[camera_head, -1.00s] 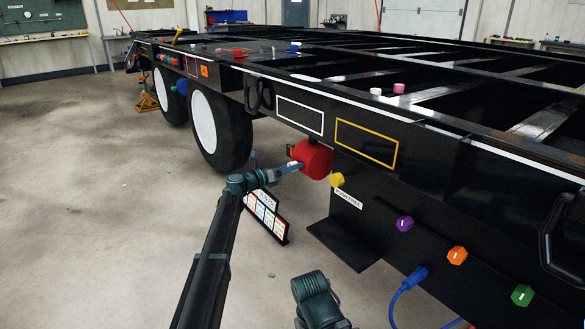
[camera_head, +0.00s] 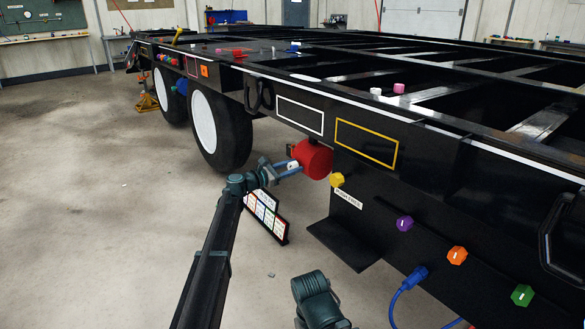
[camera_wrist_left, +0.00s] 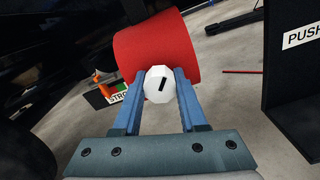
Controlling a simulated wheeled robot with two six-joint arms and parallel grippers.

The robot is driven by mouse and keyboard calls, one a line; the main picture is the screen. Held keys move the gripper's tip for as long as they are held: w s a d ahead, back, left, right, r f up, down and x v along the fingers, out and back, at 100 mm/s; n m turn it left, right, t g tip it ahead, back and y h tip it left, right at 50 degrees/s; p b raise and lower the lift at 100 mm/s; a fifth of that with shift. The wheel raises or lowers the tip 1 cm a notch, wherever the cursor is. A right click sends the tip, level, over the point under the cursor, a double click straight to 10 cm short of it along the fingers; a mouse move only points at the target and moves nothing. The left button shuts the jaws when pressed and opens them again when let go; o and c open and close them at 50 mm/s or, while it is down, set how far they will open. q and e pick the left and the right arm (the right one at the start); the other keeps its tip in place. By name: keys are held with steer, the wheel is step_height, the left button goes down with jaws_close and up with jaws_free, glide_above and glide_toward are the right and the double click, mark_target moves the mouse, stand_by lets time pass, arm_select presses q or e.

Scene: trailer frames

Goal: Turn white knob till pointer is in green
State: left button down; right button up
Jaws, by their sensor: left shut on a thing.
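The white knob (camera_wrist_left: 160,85), faceted with a black mark on its face, sits in front of a red cylinder (camera_wrist_left: 155,45). My left gripper (camera_wrist_left: 160,78) is shut on the knob, one blue finger on each side. In the head view the knob (camera_head: 293,165) shows at the left end of the red cylinder (camera_head: 317,160), under the trailer edge. A small gauge-like sign (camera_wrist_left: 115,93) with a green patch and lettering shows left of the knob, with something orange beside it; I cannot read where a pointer stands.
A yellow knob (camera_head: 337,180), purple knob (camera_head: 404,223), orange knob (camera_head: 457,255) and green knob (camera_head: 522,295) line the black trailer side. A black ledge (camera_head: 341,244) juts out below. A chart board (camera_head: 266,215) stands on the floor behind my left arm. Open floor lies left.

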arm_select(q)
steer(key=m, duration=0.4)
steer(key=shift+m, duration=0.3)
steer(key=m, duration=0.4)
steer(key=shift+m, duration=0.3)
steer(key=m, duration=0.4)
steer(key=shift+m, duration=0.3)
steer(key=m, duration=0.4)
steer(key=shift+s, duration=0.1)
steer(key=m, duration=0.9)
steer(key=shift+m, duration=0.3)
steer(key=m, duration=0.4)
steer(key=shift+m, duration=2.7)
